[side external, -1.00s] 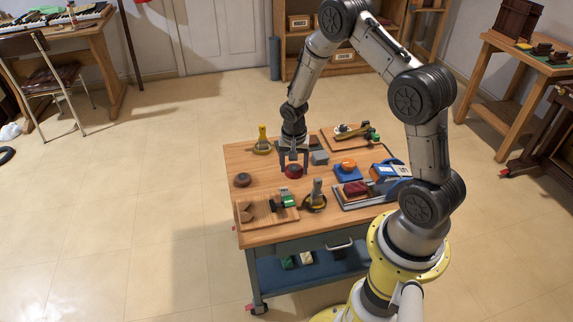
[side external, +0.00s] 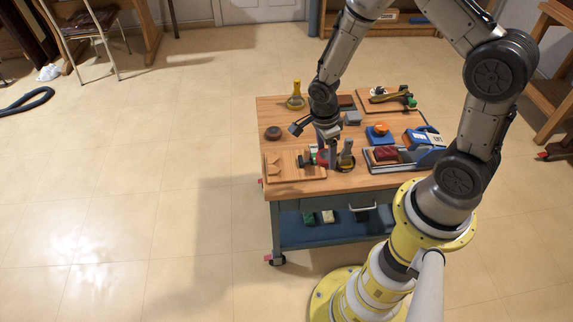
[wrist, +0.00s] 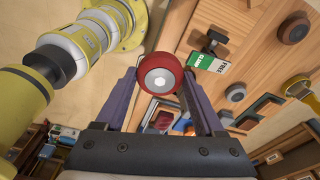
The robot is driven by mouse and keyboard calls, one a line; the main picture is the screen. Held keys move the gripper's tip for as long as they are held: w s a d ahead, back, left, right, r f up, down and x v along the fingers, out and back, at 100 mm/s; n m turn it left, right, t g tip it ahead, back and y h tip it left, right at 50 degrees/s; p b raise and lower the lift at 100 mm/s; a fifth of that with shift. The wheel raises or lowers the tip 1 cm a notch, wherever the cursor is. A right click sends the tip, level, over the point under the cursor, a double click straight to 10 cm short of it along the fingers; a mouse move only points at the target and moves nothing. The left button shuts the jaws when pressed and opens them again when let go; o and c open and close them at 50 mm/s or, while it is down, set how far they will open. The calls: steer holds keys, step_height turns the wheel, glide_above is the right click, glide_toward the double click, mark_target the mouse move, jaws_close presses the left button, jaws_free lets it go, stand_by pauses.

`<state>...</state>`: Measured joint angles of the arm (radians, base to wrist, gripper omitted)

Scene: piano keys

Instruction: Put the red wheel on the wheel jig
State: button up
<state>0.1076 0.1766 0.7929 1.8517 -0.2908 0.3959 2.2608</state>
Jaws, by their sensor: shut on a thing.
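The red wheel (wrist: 160,76) has a pale hub and is held between the two fingers of my gripper (wrist: 161,84). In the side external view a little red of the wheel (side external: 322,156) shows at my gripper (side external: 327,155), low over the front of the bench, at the right end of a wooden board (side external: 284,172). This board carries a pale notched block (side external: 274,166) and a dark-and-green piece, partly hidden by the gripper. I cannot tell for sure which fixture is the wheel jig. Whether the wheel touches anything beneath it is unclear.
A dark tool with an upright post (side external: 347,150) stands close right of my gripper. A blue tray with an orange knob (side external: 380,129), a red block (side external: 385,153) and a yellow-handled tool (side external: 296,93) stand around.

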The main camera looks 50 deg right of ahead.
steer(key=shift+w+a+r, duration=0.1)
steer(key=shift+a+r, duration=0.05)
steer(key=shift+a, duration=0.35)
steer(key=shift+w+a, duration=0.1)
steer(key=shift+w, duration=0.15)
steer(key=w+d+f, duration=0.1)
steer(key=w+f, duration=0.3)
steer(key=w, duration=0.5)
glide_above(288, 165)
steer(key=shift+n, duration=0.3)
steer(key=f, duration=0.5)
steer(key=shift+a+f, duration=0.15)
steer(key=shift+a, duration=0.05)
steer(key=shift+w+f, duration=0.2)
steer(key=shift+f, duration=1.6)
steer(key=shift+f, duration=0.1)
steer(key=o, duration=1.5)
